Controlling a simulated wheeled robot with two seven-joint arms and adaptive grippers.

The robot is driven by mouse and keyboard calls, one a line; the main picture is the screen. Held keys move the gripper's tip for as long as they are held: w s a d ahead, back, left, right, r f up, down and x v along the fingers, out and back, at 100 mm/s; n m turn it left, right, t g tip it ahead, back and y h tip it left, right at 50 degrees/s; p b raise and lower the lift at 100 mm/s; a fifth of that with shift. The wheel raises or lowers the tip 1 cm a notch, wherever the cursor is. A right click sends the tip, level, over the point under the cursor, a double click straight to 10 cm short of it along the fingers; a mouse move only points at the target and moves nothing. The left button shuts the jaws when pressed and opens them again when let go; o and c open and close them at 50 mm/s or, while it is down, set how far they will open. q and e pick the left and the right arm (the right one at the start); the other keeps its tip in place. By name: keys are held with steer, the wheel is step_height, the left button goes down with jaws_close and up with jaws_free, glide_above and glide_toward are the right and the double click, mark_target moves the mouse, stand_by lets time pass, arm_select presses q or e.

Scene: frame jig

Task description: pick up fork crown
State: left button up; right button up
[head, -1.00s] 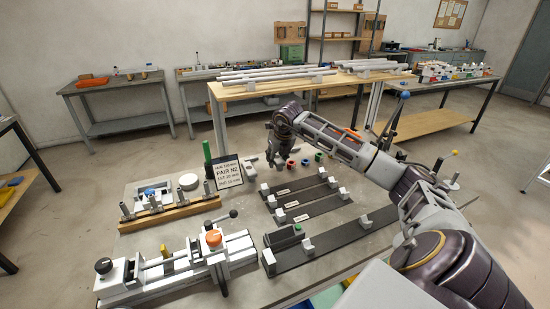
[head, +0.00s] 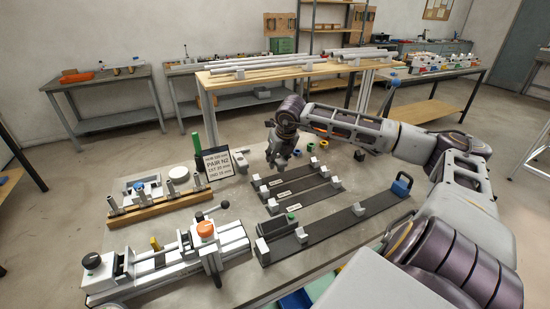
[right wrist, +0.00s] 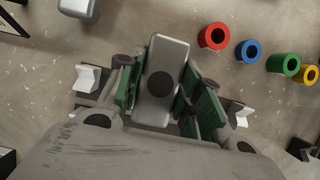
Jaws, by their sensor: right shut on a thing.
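My right gripper (head: 277,162) is above the bench behind the short dark rails. In the right wrist view its green-padded fingers (right wrist: 160,95) are shut on the fork crown (right wrist: 166,68), a grey rounded block with a dark round spot on its face. The crown sits between the pads, its far end sticking out past them. In the head view the crown is too small and too hidden by the fingers to make out. I cannot tell whether it touches the bench. My left gripper is out of view.
Red (right wrist: 214,36), blue (right wrist: 249,52), green (right wrist: 284,64) and yellow (right wrist: 306,75) rings stand beside the gripper. Dark rails with pale blocks (head: 330,222) lie in front. A sign (head: 218,164), a wooden peg rack (head: 160,212) and a clamping jig (head: 170,270) are to the left.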

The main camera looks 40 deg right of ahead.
mark_target(281, 163)
steer(key=shift+s+a, duration=0.35)
steer(key=shift+s, duration=0.25)
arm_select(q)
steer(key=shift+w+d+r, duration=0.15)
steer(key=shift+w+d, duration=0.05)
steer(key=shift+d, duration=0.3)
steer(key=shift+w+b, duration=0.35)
arm_select(e)
steer(key=shift+s+a+r, duration=0.1)
steer(key=shift+s+a, duration=0.05)
steer(key=shift+s, duration=0.2)
steer(key=shift+s, duration=0.3)
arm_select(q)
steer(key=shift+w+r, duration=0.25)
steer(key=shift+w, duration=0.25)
arm_select(e)
steer(key=shift+s+a, duration=0.15)
steer(key=shift+s, duration=0.15)
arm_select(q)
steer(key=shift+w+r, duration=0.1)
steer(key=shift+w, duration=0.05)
arm_select(e)
steer(key=shift+s, duration=0.15)
